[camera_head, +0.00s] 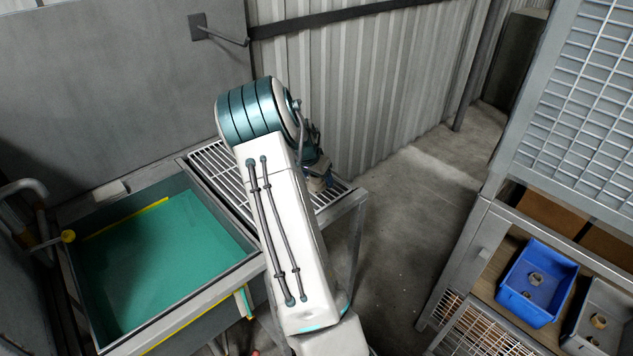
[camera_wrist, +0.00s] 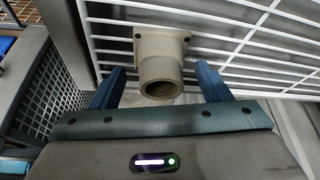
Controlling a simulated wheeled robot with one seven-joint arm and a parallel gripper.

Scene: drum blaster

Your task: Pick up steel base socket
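The steel base socket (camera_wrist: 160,67) is a beige-grey fitting with a square flange and a round threaded mouth. In the wrist view it lies on the white wire rack, between the two blue fingers of my gripper (camera_wrist: 160,84). The fingers stand open, one on each side, with a gap to the socket on both sides. In the head view my gripper (camera_head: 318,178) is over the rack (camera_head: 335,193), mostly hidden behind my arm. A small tan part of the socket seems to show there, too small to tell clearly.
A sink-like basin (camera_head: 165,262) with green liquid or lining stands left of the rack. A shelf unit at the right holds a blue bin (camera_head: 537,283) and a grey bin (camera_head: 603,318), each with small fittings. Open floor (camera_head: 400,240) lies between. A corrugated wall (camera_head: 370,90) is behind.

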